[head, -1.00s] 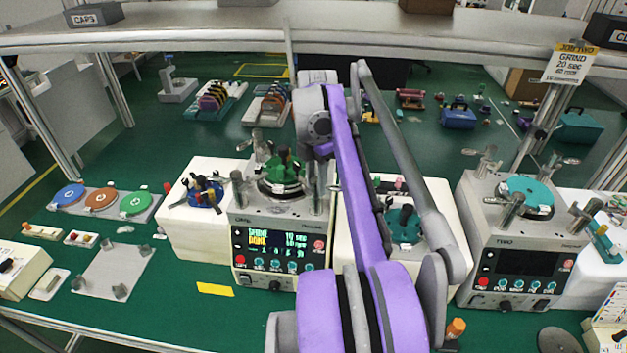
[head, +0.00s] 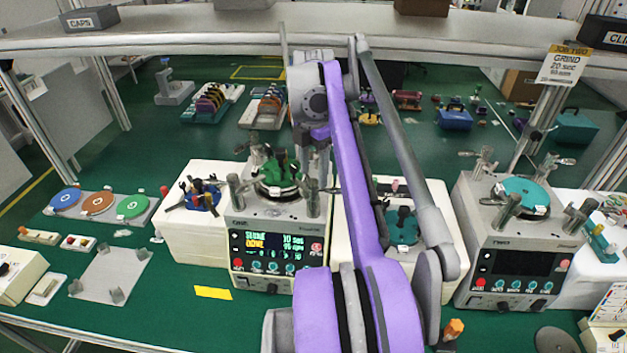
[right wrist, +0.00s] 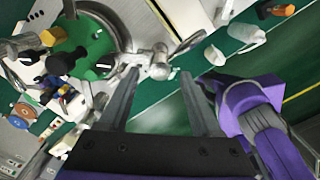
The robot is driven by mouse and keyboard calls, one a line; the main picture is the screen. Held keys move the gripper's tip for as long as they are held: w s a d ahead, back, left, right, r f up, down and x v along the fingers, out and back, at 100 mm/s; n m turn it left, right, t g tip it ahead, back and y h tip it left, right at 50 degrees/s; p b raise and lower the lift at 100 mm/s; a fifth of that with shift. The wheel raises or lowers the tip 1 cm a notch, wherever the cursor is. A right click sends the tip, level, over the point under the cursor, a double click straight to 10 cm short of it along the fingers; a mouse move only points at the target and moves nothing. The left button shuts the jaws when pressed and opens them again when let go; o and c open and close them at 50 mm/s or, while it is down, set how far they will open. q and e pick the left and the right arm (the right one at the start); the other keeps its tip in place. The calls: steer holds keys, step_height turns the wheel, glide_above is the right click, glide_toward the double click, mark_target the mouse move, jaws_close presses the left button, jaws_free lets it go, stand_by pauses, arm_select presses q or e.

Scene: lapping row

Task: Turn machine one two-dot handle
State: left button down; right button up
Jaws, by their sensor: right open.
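Machine one (head: 277,250) stands in the middle of the bench with its screen lit. A green disc (head: 276,182) with dark knobs sits on top, also in the right wrist view (right wrist: 98,52). Metal handles stand around it, at the left (head: 236,192), right (head: 312,198) and back. Their dots are too small to read. My right gripper (head: 318,165) is over the machine's back right, partly hidden by my arm. In the right wrist view it (right wrist: 160,72) is open and empty; a metal handle (right wrist: 158,62) shows beyond the fingertips. I cannot tell whether they touch. My left gripper is not in view.
Machine two (head: 520,255) stands at the right with a dark screen and a teal disc. White blocks (head: 185,225) flank machine one. Blue, orange and green discs lie in a tray (head: 88,213) at the left. A shelf (head: 200,38) spans above. The bench front is mostly clear.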

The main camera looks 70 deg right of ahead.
step_height(320, 180, up, 7)
steer(key=shift+f, duration=0.15)
stand_by(0.6)
steer(key=w+a+f+m+t, duration=0.1)
steer(key=w+a+f+m, duration=0.2)
steer(key=a+f, duration=0.3)
steer(key=w+a+f+m+t+h, duration=0.1)
steer(key=w+a+f, duration=0.3)
steer(key=a, duration=0.8)
steer(key=w+a+f+m+t, duration=0.1)
steer(key=w+a+f+m, duration=0.3)
steer(key=a+f, duration=0.5)
steer(key=shift+m+t, duration=0.3)
steer(key=shift+t, duration=0.1)
steer(key=s+a+f+m, duration=0.1)
steer(key=a+f, duration=0.1)
steer(key=a, duration=0.1)
steer(key=s+a+f+m+t, duration=0.1)
steer(key=a+f, duration=0.2)
steer(key=s+a+f+m+t, duration=0.1)
steer(key=a+f, duration=0.1)
steer(key=a, duration=0.1)
steer(key=shift+a+f+m+y, duration=0.2)
steer(key=shift+m+y, duration=0.1)
steer(key=shift+y, duration=0.1)
steer(key=shift+c, duration=0.3)
steer(key=shift+s+a+f, duration=0.1)
steer(key=shift+a+f, duration=0.2)
steer(key=shift+c, duration=0.8)
